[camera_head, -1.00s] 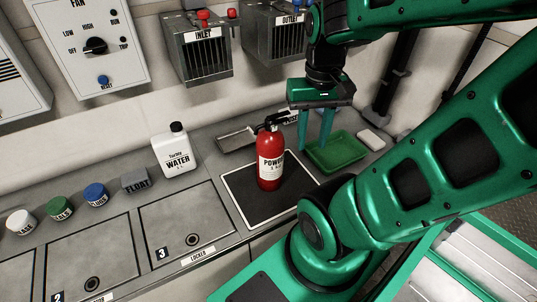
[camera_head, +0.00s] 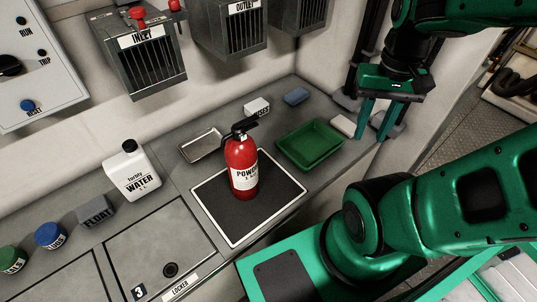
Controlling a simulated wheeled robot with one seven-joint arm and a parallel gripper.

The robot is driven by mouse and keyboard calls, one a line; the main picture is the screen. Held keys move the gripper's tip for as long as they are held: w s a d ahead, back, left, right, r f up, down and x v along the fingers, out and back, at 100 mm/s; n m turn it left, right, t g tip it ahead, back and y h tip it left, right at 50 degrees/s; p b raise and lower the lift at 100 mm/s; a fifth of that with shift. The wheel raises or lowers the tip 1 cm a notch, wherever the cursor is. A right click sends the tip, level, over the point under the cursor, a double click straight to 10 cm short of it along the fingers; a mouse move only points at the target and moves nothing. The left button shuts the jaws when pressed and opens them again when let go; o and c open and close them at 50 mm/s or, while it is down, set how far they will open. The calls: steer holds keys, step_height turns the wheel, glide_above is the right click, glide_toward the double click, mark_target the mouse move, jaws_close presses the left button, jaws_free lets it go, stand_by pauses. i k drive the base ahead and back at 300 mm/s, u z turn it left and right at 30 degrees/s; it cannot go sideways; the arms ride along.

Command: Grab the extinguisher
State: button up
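The red extinguisher (camera_head: 242,168) stands upright on a black mat with a white border (camera_head: 208,205). It has a black handle on top and a white label. My gripper (camera_head: 372,132) points down with its two green fingers apart. It is at the right, beyond the green tray in the picture and well clear of the extinguisher. Nothing shows between its fingers.
A green tray (camera_head: 311,146) lies right of the extinguisher, with a white block (camera_head: 342,125) beside it. A metal tray (camera_head: 200,146) lies behind left. A white water jug (camera_head: 132,171) stands at left. Inlet (camera_head: 143,55) and outlet boxes hang on the wall above.

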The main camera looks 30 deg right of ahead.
mark_target(241, 149)
steer(key=z, duration=0.1)
steer(key=k, duration=1.95)
steer(key=u, duration=0.55)
steer(key=i, duration=1.5)
steer(key=z, duration=0.05)
